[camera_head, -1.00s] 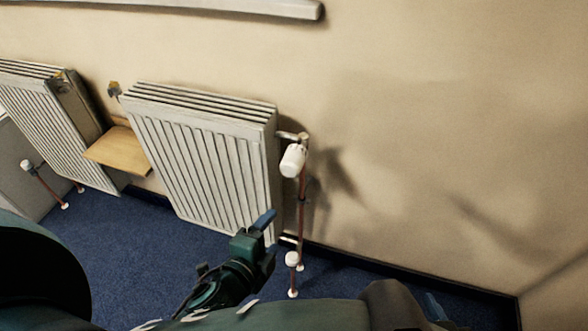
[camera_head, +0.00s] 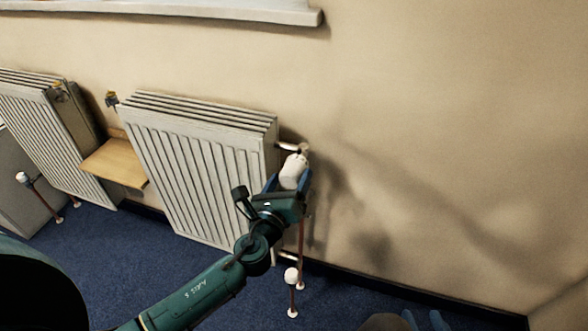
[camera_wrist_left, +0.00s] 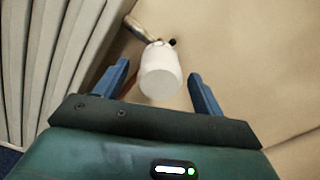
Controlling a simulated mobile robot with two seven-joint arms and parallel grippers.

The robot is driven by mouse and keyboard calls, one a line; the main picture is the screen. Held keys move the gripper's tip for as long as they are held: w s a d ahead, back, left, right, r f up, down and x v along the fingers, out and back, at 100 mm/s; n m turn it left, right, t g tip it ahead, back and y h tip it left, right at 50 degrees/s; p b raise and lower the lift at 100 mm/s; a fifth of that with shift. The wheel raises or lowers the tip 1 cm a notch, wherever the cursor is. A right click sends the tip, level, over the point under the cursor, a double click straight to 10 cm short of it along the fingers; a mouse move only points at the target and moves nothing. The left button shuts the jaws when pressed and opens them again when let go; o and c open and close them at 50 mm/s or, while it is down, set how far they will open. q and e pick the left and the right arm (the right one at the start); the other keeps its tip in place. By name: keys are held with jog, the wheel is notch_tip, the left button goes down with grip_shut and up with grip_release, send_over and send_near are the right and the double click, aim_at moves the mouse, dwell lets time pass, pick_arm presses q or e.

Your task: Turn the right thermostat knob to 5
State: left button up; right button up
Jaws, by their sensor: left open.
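The right thermostat knob (camera_head: 293,170) is a white cylinder on the valve at the right radiator's upper right corner. My left gripper (camera_head: 287,184) is open just below it, with blue fingers on either side. In the left wrist view the knob (camera_wrist_left: 160,75) sits between the two spread fingers (camera_wrist_left: 160,88), with a gap visible on each side. No scale number on the knob is readable. My right gripper (camera_head: 424,320) shows only as blue fingertips, apart, at the bottom edge.
The right radiator (camera_head: 190,170) stands left of the knob against the beige wall (camera_head: 450,150).

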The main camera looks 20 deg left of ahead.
aim_at(294, 171)
pick_arm(q)
jog(key=shift+w+d, duration=0.1)
jog(key=shift+w, duration=1.75)
jog(key=shift+c, duration=0.4)
jog(key=c, duration=0.9)
